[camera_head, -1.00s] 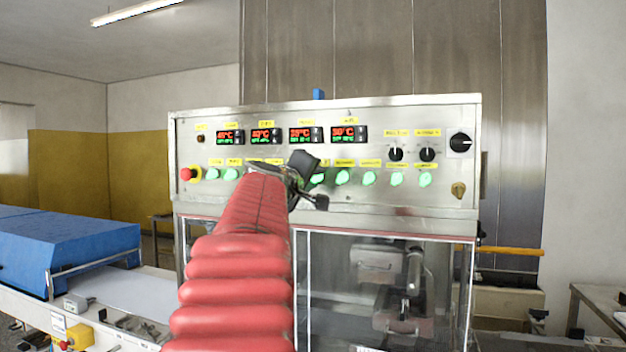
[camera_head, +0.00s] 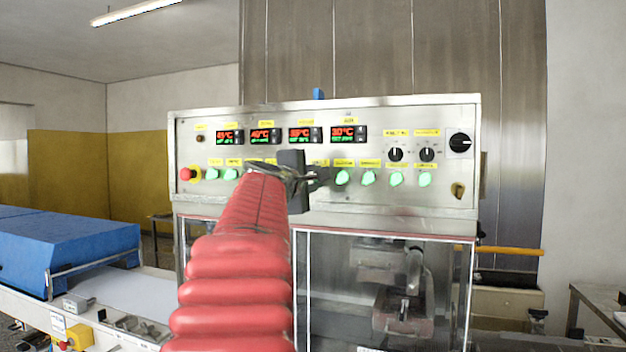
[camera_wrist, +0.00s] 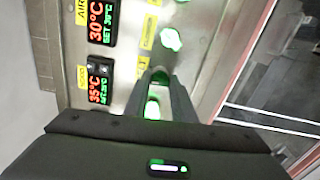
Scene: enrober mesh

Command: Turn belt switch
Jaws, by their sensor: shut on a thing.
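A steel control panel (camera_head: 225,196) faces me with a row of green-lit switches below its temperature displays. My gripper (camera_head: 322,176) is at this row, just left of a visible green switch (camera_head: 342,177). In the wrist view my gripper (camera_wrist: 158,78) has its fingers on either side of one green-lit switch (camera_wrist: 153,107) and is shut on it. This switch lies below the 35°C display (camera_wrist: 97,84). The gripper hides it in the head view, and I cannot read its label. A neighbouring green switch (camera_wrist: 171,39) is clear of the fingers.
A red emergency stop (camera_head: 186,174) is at the panel's left. Black rotary knobs (camera_head: 396,154) and a larger black switch (camera_head: 460,143) are at the right. A clear-fronted housing (camera_head: 340,290) lies below the panel. A blue-covered conveyor (camera_head: 75,250) is at the left.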

